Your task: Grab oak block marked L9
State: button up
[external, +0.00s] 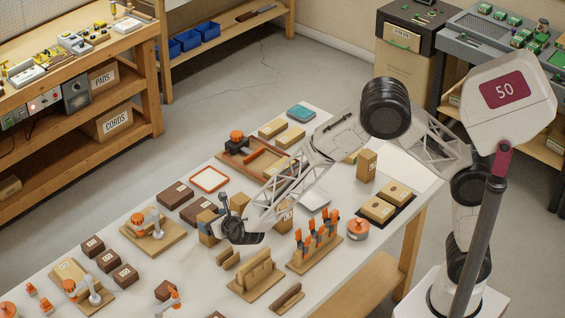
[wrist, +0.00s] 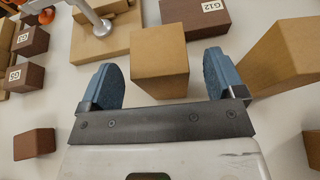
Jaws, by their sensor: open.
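My gripper (wrist: 164,78) is open in the wrist view, with its two blue-padded fingers spread apart. A light oak block (wrist: 160,62) stands between and just ahead of the fingers, with a visible gap on each side. No marking shows on its visible faces, so I cannot tell if it is L9. A second oak-coloured block (wrist: 284,58) lies right of the right finger, also with no readable mark. In the external view my gripper (external: 222,208) is low over the bench, beside an oak block (external: 207,232) that it partly hides.
A dark block marked G12 (wrist: 194,18) lies beyond the oak block. Dark blocks (wrist: 28,74) and a wooden stand (wrist: 105,38) are at the left. In the external view, an upright oak block (external: 366,165) stands farther right, and a slotted wooden rack (external: 254,278) stands in front.

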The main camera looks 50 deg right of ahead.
aim_at(206, 215)
jog(key=shift+x, duration=1.65)
jog(key=c, duration=1.2)
jog(key=shift+c, duration=0.2)
jog(key=shift+r, duration=0.15)
jog(key=shift+r, duration=0.75)
notch_tip(206, 215, up, 2)
jog(key=shift+r, duration=0.1)
jog(key=s+d, duration=0.3)
jog(key=s, duration=0.4)
jog(key=s+d+r, duration=0.1)
jog(key=s+d, duration=0.3)
jog(key=s, duration=0.3)
jog(key=shift+s, duration=0.15)
